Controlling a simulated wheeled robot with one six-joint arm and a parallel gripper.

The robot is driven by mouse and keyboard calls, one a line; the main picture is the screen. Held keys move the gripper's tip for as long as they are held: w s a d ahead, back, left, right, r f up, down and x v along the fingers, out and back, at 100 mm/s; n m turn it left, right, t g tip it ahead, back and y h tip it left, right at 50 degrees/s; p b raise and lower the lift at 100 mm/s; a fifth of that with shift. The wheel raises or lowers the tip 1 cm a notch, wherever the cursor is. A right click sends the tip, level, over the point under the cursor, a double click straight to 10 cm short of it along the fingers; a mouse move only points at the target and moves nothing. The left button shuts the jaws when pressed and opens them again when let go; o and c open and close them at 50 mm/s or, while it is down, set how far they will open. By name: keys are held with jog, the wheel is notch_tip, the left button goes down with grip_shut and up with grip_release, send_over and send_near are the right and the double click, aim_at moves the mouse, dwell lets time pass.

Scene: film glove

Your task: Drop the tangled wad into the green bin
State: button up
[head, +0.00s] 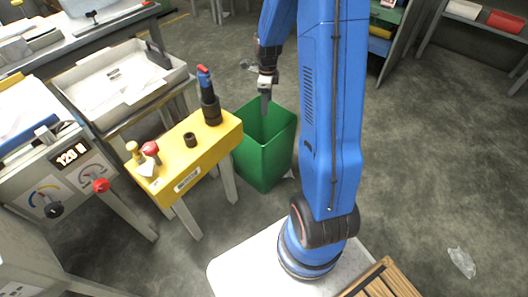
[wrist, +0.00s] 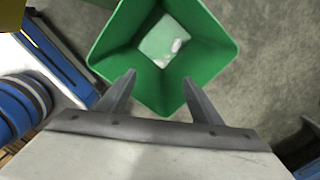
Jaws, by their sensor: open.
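The green bin (head: 266,150) stands on the floor beside the yellow bench. In the wrist view the bin (wrist: 115,40) opens below my gripper, and a small whitish, shiny crumpled thing (wrist: 176,45) lies on its pale bottom. I cannot tell for sure that this is the tangled wad. My gripper (wrist: 159,77) is open, with nothing between its fingers. In the head view my gripper (head: 265,103) points down over the bin's mouth. The bin's inside is mostly hidden in the head view.
A yellow bench (head: 190,157) with knobs and a dark upright tool (head: 209,100) stands close left of the bin. Clear crumpled film (head: 461,262) lies on the floor at right. A grey tray (head: 120,85) stands at left. Floor at right is mostly open.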

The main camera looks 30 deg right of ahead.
notch_tip(320, 180, up, 11)
jog(key=shift+f, duration=0.2)
dwell(0.5)
